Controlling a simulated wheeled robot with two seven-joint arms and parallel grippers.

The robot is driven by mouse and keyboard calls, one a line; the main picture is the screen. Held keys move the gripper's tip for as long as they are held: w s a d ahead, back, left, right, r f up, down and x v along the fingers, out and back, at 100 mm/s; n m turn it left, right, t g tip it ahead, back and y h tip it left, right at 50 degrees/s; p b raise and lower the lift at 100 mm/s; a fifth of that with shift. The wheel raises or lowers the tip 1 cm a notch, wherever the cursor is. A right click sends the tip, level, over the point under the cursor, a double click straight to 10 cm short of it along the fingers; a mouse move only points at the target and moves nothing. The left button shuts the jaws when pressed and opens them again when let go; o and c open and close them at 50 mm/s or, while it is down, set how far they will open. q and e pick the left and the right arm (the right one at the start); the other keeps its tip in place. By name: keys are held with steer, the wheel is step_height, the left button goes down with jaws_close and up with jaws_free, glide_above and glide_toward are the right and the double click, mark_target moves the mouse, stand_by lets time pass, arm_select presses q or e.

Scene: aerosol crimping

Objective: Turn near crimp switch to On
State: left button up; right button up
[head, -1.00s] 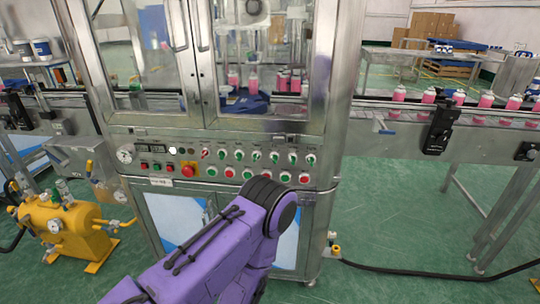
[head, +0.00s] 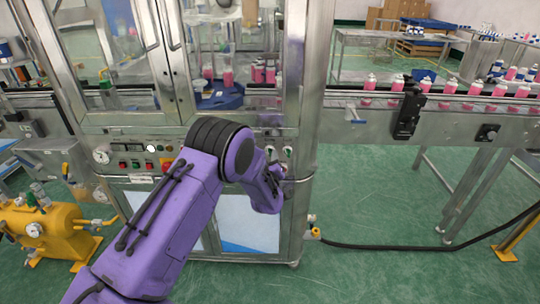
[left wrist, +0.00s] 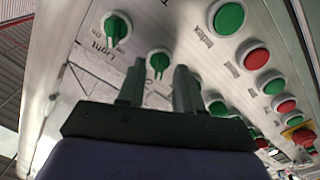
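The control panel (head: 137,146) of the steel machine carries a row of green knob switches above red and green buttons. My left gripper (left wrist: 159,69) is open in the left wrist view, its two dark fingers pointing at the panel. One green knob switch (left wrist: 158,62) shows between the fingertips; I cannot tell whether they touch it. Its label is not readable. Another green knob (left wrist: 117,28), labelled Light, sits beyond it.
Green and red buttons (left wrist: 252,53) line the panel close beside the fingers, with a red emergency button (left wrist: 303,138) farther along. A conveyor (head: 365,117) with pink cans runs right. A yellow pump unit (head: 45,230) stands on the floor at left.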

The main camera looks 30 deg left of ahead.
arm_select(q)
steer(key=shift+x, duration=0.85)
jaws_close()
steer(key=shift+d, duration=0.15)
